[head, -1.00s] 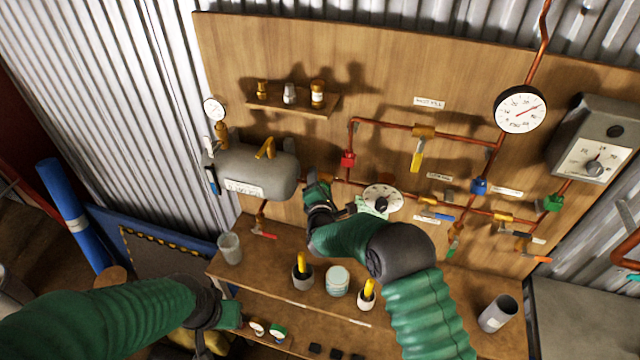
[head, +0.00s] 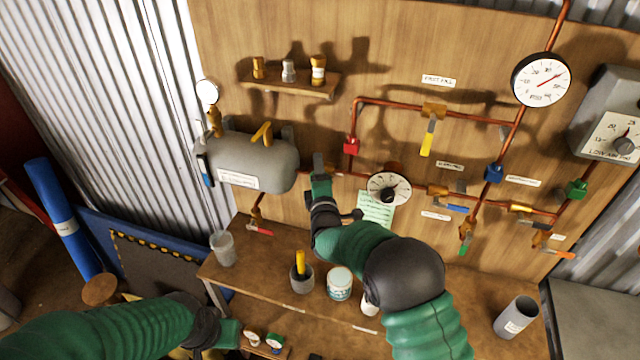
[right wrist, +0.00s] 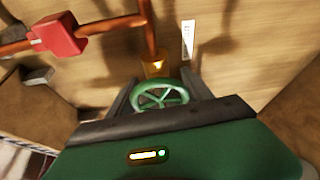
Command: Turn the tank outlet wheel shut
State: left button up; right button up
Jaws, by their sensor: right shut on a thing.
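The green outlet wheel (right wrist: 160,96) shows in the right wrist view, with spokes and a brass valve body (right wrist: 156,66) behind it on a copper pipe. The two dark fingers of my right gripper (right wrist: 160,98) stand at either side of its rim, shut on it. In the head view my right gripper (head: 320,175) is at the pipe just right of the grey tank (head: 265,168) and hides the wheel. My left gripper (head: 228,334) is low at the left, in front of the bench and away from the wheel; its jaw opening does not show clearly.
A red block (right wrist: 58,36) sits on the pipe near the wheel. A round dial (head: 389,188) and a paper note (head: 376,209) are right of my right gripper. Cups, including a grey one with a yellow handle (head: 302,278), stand on the bench (head: 265,275) below.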

pick_arm(q)
jog(key=shift+s+b+x, duration=0.25)
jog(key=shift+b+x, duration=0.55)
jog(key=shift+x, duration=0.4)
pick_arm(e)
jog(key=shift+s+a+f+m, duration=0.1)
jog(key=shift+a+f+m, duration=0.05)
jog(key=shift+f+m, duration=0.4)
pick_arm(q)
jog(key=shift+f, duration=0.1)
pick_arm(e)
jog(key=shift+r, duration=0.1)
jog(key=o, duration=1.3)
jog(key=shift+r, duration=0.1)
pick_arm(q)
jog(key=shift+a, duration=0.15)
pick_arm(e)
jog(key=shift+o, duration=0.2)
jog(key=shift+r, duration=0.15)
pick_arm(q)
jog(key=shift+f, duration=0.1)
